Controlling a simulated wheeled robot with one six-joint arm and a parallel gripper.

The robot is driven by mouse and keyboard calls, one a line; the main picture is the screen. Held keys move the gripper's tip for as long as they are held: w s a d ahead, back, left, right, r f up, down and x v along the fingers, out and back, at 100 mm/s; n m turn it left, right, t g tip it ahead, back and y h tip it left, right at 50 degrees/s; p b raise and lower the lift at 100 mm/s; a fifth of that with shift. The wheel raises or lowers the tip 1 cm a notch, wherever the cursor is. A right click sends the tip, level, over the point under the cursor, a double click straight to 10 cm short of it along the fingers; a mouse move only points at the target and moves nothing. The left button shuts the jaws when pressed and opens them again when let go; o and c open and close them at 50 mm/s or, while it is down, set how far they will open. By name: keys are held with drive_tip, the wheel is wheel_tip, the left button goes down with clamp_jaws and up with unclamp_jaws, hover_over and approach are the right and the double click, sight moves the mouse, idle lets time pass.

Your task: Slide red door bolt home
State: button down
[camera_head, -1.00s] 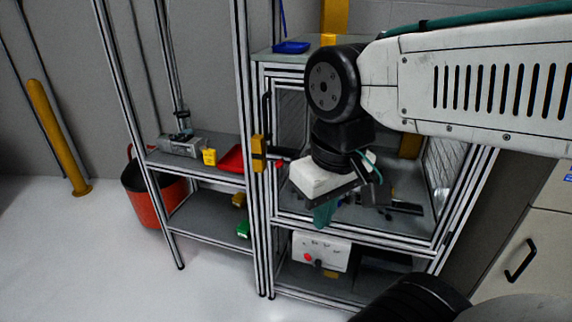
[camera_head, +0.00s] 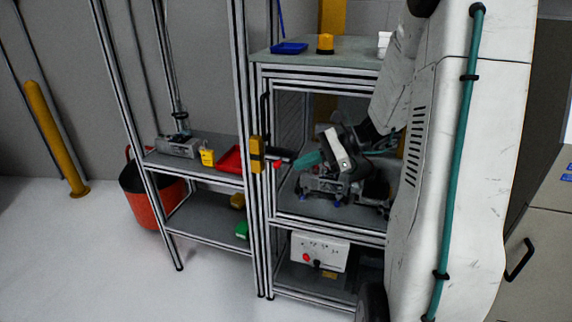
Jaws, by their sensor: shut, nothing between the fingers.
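The door bolt shows as a small red knob (camera_head: 277,164) just right of a yellow block (camera_head: 257,154) on the aluminium frame post. A dark bar lies beside the knob. My gripper (camera_head: 303,160) has teal fingers and points left at the knob from the right, in front of the enclosure opening. Its fingers are shut and empty. The tips look close to the knob; I cannot tell whether they touch it. How far the bolt is slid is too small to tell.
My arm covers the right side of the enclosure. A metal fixture (camera_head: 325,186) stands inside it. Above are a blue tray (camera_head: 289,48) and a yellow-orange item (camera_head: 325,43). A red tray (camera_head: 231,160) lies on the left shelf. A control box (camera_head: 318,254) sits below.

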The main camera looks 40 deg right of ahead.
sight(290, 164)
drive_tip(key=d+f+m+t, duration=0.3)
drive_tip(key=d, duration=0.3)
drive_tip(key=w+d+f+m+t+h, duration=0.1)
drive_tip(key=d+f+m+t, duration=0.1)
drive_tip(key=d, duration=0.5)
drive_tip(key=shift+w+f+m+t+h, duration=0.3)
drive_tip(key=shift+f+m+t, duration=0.15)
drive_tip(key=shift+m, duration=0.75)
drive_tip(key=shift+a, duration=0.1)
drive_tip(key=x, duration=1.4)
